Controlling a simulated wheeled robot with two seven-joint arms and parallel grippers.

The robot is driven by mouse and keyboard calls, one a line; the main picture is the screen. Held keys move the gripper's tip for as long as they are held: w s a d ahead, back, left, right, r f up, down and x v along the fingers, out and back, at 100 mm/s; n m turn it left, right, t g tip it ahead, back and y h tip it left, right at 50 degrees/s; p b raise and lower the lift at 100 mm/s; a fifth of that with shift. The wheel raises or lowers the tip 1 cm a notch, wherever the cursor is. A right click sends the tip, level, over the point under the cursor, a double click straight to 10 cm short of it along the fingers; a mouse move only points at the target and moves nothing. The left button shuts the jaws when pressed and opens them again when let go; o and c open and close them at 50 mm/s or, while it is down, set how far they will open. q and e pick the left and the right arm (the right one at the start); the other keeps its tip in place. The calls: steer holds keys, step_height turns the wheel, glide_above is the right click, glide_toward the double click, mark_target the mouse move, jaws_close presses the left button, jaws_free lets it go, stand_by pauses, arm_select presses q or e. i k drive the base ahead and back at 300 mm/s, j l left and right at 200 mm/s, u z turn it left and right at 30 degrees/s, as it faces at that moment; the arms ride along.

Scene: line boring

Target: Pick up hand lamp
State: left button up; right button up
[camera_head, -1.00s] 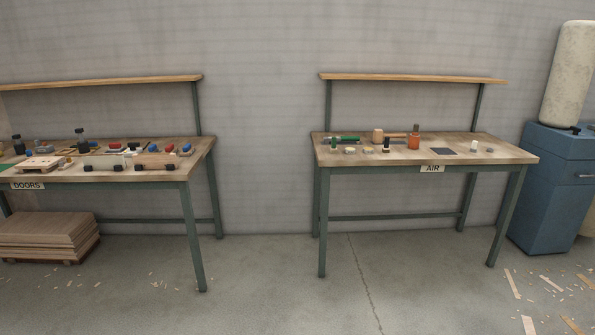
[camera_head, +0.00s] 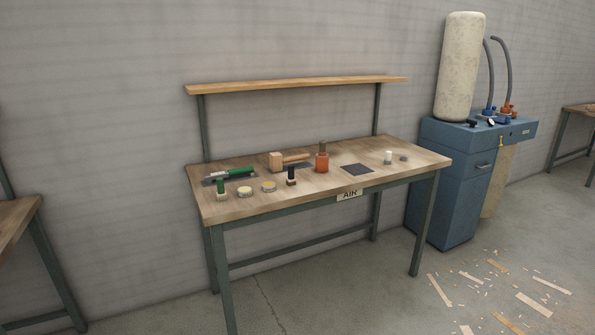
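I cannot make out for sure which item is the hand lamp. On the bench (camera_head: 225,208) labelled AIR stand several small items. They include an upright orange item (camera_head: 322,163) with a darker neck, a tool with a green handle (camera_head: 232,173), a wooden mallet (camera_head: 277,162), a dark upright piece (camera_head: 291,176), a green-topped piece (camera_head: 221,188) and a small white upright piece (camera_head: 388,157). Neither of my grippers is in view.
Two low round tins (camera_head: 245,191) and a flat dark square (camera_head: 357,169) lie on the bench top. A shelf (camera_head: 300,86) runs above it. A blue cabinet (camera_head: 443,195) with a pale bag (camera_head: 461,70) stands at right. Wood scraps (camera_head: 533,305) litter the floor.

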mark_target(322, 159)
steer(key=i+l+z, duration=0.15)
steer(key=i+z, duration=0.2)
steer(key=i+l+z, duration=0.1)
steer(key=i+z, duration=0.6)
steer(key=i+j, duration=0.05)
